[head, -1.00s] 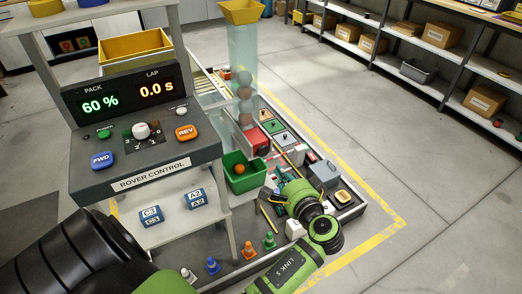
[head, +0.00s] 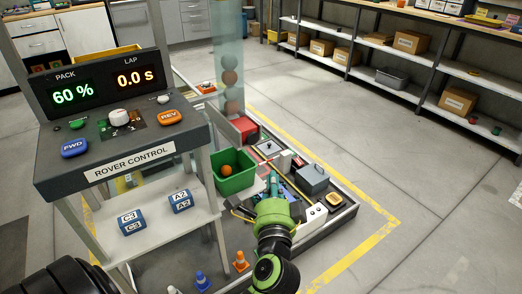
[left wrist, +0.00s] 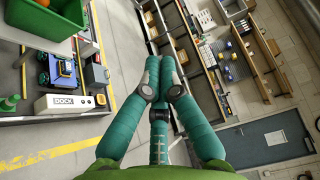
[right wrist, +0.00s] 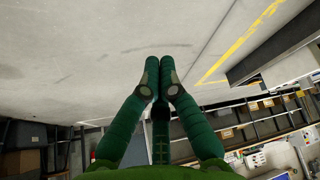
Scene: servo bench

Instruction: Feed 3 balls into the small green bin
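The small green bin (head: 238,184) stands below the clear tube, with one orange ball (head: 227,170) inside. The bin also shows at the top left of the left wrist view (left wrist: 50,24). The clear tube (head: 231,35) holds several dull balls (head: 229,77) stacked in its lower part. My left gripper (head: 271,186) is just right of and in front of the bin, apart from it. Its teal fingers meet and hold nothing in the left wrist view (left wrist: 159,62). My right gripper (right wrist: 160,62) is shut and empty over bare floor, outside the head view.
The rover control panel (head: 122,160) stands left, with FWD (head: 74,148) and REV (head: 170,117) buttons and a "60 %" display. Blocks (head: 132,221) lie on the shelf below. A grey box (head: 312,180) and small cones (head: 240,262) stand nearby. The floor right is clear.

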